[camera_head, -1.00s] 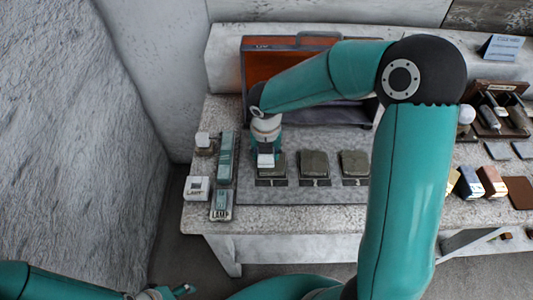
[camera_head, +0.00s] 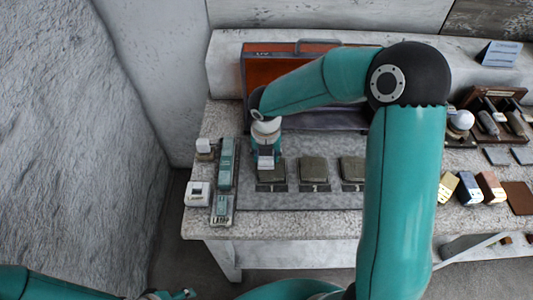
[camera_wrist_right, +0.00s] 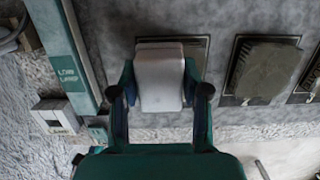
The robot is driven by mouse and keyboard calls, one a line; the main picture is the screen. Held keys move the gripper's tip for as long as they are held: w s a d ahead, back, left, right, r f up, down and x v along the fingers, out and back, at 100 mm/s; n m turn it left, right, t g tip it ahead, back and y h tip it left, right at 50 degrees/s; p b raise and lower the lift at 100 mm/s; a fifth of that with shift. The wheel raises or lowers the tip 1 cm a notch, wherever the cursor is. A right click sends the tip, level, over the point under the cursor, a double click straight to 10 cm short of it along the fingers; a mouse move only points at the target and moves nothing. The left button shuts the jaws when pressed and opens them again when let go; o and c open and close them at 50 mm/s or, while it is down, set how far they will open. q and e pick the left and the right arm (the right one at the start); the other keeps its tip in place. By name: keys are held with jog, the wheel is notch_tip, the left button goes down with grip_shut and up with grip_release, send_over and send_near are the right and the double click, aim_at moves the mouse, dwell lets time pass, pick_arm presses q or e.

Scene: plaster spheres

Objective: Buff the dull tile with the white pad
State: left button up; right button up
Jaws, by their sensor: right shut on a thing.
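Three grey-green tiles lie in a row on the grey mat (camera_head: 300,200): a left tile (camera_head: 271,176), a middle tile (camera_head: 313,170) and a right tile (camera_head: 352,168). They look alike, so I cannot tell which is dull. My right gripper (camera_head: 266,160) is shut on the white pad (camera_wrist_right: 160,78), over the left tile. In the right wrist view the pad sits between both fingers and hides much of that tile. I cannot tell whether it touches. My left gripper (camera_head: 178,294) shows only partly at the bottom edge; its jaws are unclear.
An open orange case (camera_head: 270,75) stands behind the mat. A teal labelled rail (camera_head: 226,165) and small white boxes (camera_head: 198,193) stand left of it. Coloured blocks (camera_head: 468,186) and a tool rack (camera_head: 495,112) are at the right. My right arm hides part of the bench.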

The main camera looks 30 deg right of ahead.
jog(key=shift+f, duration=0.4)
